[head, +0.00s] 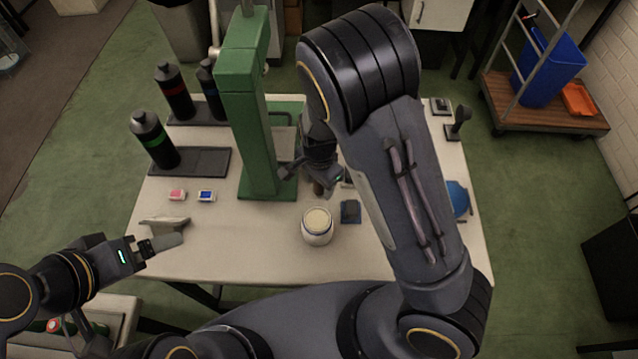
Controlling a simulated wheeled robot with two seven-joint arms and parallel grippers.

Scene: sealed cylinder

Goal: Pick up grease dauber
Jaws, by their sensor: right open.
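A jar of pale cream grease (317,226) stands upright on the white table, near its front middle. A small brown handle-like piece (318,188), likely the grease dauber, shows just behind the jar. Its lower end is hidden or too small to make out. My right gripper (312,180) is open, pointing down at this brown piece from above. Whether its fingers are around or beside the piece is unclear. My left gripper (160,243) is over the table's front left.
A green press (245,120) stands behind and left of the jar. Dark bottles (153,140) stand on black trays at the back left. A small dark block (350,211) lies right of the jar. A blue round object (457,199) is at the right edge.

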